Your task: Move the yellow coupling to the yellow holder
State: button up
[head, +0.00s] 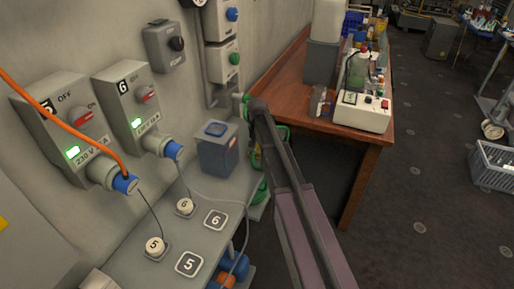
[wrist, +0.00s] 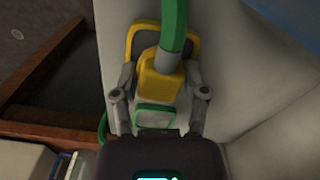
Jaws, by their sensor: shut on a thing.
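In the wrist view the yellow coupling (wrist: 157,86) is a blocky yellow piece with a grey collar and a green hose (wrist: 174,22) rising from it. My gripper (wrist: 160,76) is shut on it, one finger on each side. Behind the coupling is a yellow rounded plate (wrist: 136,38), which looks like the yellow holder. The coupling overlaps it in the picture; I cannot tell whether it is seated or held just clear. A green-edged plate (wrist: 156,116) lies just below the coupling. In the head view my arm hides the coupling and most of my gripper.
Left of my arm, the wall carries switch boxes 5 (head: 62,125) and 6 (head: 133,105) above a grey ledge (head: 140,262). A blue-grey box (head: 217,150) stands beside the arm. A wooden bench (head: 285,98) with a white device (head: 362,112) is at right. Open floor lies further right.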

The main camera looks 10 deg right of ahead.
jog(key=shift+f, duration=0.15)
jog(key=o, duration=1.2)
jog(key=shift+o, duration=0.2)
jog(key=shift+r, duration=0.25)
